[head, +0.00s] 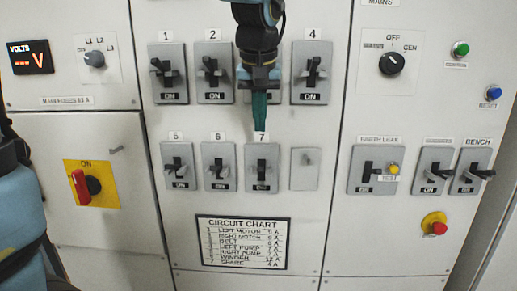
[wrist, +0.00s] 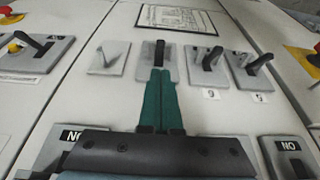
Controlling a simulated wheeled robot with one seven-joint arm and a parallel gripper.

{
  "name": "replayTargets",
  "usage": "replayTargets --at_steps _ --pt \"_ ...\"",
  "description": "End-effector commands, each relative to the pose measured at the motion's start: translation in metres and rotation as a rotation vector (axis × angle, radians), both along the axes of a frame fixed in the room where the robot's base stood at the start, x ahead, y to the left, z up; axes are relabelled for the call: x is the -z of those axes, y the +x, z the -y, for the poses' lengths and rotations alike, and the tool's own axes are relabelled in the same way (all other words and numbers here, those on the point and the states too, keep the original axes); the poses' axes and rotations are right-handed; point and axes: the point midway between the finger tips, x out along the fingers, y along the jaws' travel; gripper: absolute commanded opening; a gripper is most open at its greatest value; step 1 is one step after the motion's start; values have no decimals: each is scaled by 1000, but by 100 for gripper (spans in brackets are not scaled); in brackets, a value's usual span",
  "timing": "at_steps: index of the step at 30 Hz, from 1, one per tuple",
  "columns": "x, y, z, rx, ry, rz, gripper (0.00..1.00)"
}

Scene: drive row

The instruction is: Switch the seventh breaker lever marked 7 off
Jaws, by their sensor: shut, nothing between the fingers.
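Breaker 7 (head: 261,167) is a grey plate with a black lever, at the right end of the lower numbered row in the head view. Its lever appears to point down towards the ON mark at the plate's bottom. In the wrist view, where the panel shows upside down, the lever (wrist: 160,54) stands just beyond my fingertips. My gripper (head: 260,125) has green fingers, shut together and empty. In the head view the tips show just above the label 7. I cannot tell whether they touch the plate or lever.
Breaker 6 (head: 218,167) and breaker 5 (head: 178,167) are to the left. A blank plate (head: 305,169) with a small peg is to the right. Breaker 4 (head: 312,73) and others form the row above, where my arm hides one. A circuit chart (head: 242,242) hangs below.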

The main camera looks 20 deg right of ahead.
Motion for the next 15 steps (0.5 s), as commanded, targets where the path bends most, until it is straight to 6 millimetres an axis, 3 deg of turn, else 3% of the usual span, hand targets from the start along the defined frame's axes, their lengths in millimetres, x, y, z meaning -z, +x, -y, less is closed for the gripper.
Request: replayTargets --at_steps 5,15 --pt "14 5 2 -2 4 -4 0" --pt "69 23 10 -2 4 -4 0"
